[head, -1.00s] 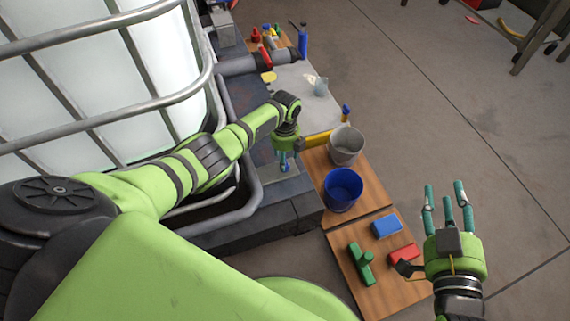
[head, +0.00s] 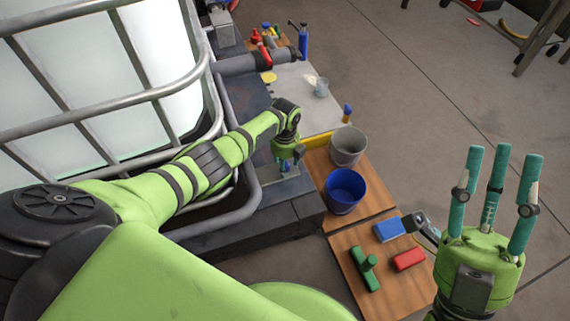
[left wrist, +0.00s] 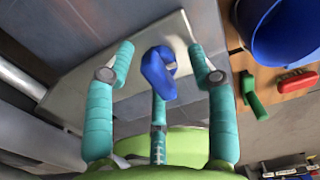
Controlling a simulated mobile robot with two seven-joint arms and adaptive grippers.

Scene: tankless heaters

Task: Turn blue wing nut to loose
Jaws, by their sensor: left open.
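The blue wing nut (left wrist: 158,75) stands over a pale metal plate (left wrist: 110,80) in the left wrist view. The teal fingers of my left gripper (left wrist: 160,62) are spread around it, one on each side and one below it in the picture. I cannot tell whether any finger touches it. In the head view my left gripper (head: 284,165) points down at the plate on the dark ledge, its fingers mostly hidden by the hand. My right gripper (head: 500,158) is open and empty at the right, fingers pointing up the picture.
A blue bucket (head: 344,191) and a grey bucket (head: 348,147) stand right of the ledge. Blue (head: 389,230), red (head: 409,259) and green (head: 364,270) pieces lie on a wooden board (head: 340,243). A caged white tank (head: 90,80) fills the upper left.

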